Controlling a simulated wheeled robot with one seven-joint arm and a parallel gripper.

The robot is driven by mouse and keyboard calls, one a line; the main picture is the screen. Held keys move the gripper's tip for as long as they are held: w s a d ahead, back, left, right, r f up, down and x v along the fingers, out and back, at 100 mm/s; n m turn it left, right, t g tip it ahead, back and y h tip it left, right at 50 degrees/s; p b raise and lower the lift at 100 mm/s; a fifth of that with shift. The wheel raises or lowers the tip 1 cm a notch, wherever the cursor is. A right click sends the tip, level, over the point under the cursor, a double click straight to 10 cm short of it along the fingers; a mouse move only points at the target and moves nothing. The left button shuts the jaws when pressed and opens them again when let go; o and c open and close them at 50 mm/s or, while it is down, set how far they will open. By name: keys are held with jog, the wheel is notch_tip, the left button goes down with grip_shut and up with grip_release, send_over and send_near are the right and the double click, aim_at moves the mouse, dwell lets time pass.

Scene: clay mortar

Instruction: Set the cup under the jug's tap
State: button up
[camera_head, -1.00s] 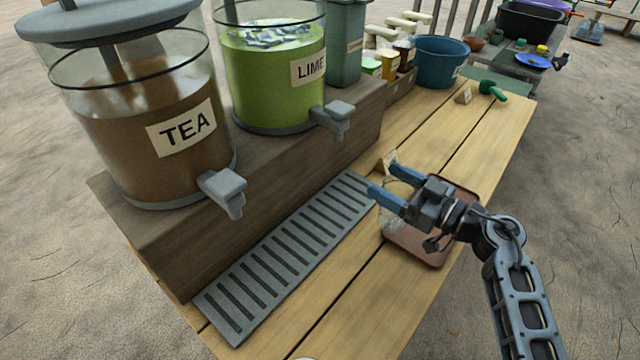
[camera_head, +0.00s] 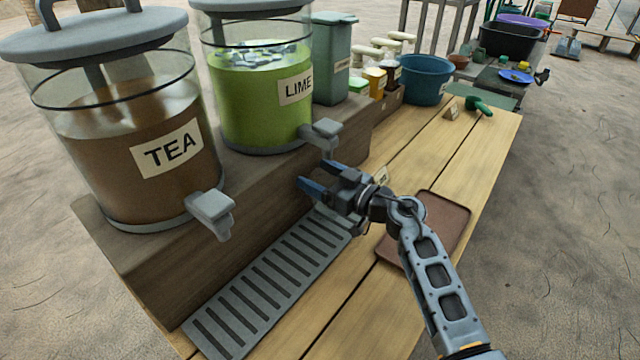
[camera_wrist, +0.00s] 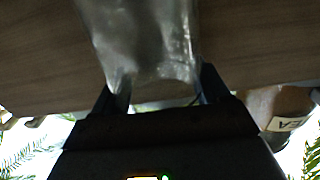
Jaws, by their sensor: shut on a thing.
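The clear cup (camera_wrist: 145,45) is between the two fingers of my gripper (camera_wrist: 162,92) in the wrist view. In the head view my gripper (camera_head: 314,177) is over the far end of the grey drip grate (camera_head: 262,292), below and close to the LIME jug's tap (camera_head: 324,134). The cup is hard to make out there. The LIME jug (camera_head: 250,115) holds green drink. The TEA jug (camera_head: 115,175) holds brown drink, and its tap (camera_head: 211,212) is nearer the camera, left of my gripper.
Both jugs stand on a wooden riser (camera_head: 160,285) behind the grate. A brown tray (camera_head: 447,215) lies on the table right of my gripper, partly behind my arm. A teal bin (camera_head: 330,65), blue tub (camera_head: 425,80) and green scoop (camera_head: 484,105) are farther back.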

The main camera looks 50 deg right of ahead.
jog(key=shift+f, duration=0.85)
jog(key=o, duration=1.3)
jog(key=shift+f, duration=0.1)
jog(key=shift+s+r, duration=0.1)
jog(key=shift+r, duration=0.1)
jog(key=s, duration=1.2)
jog(key=shift+d, duration=0.2)
jog(key=shift+a, duration=0.1)
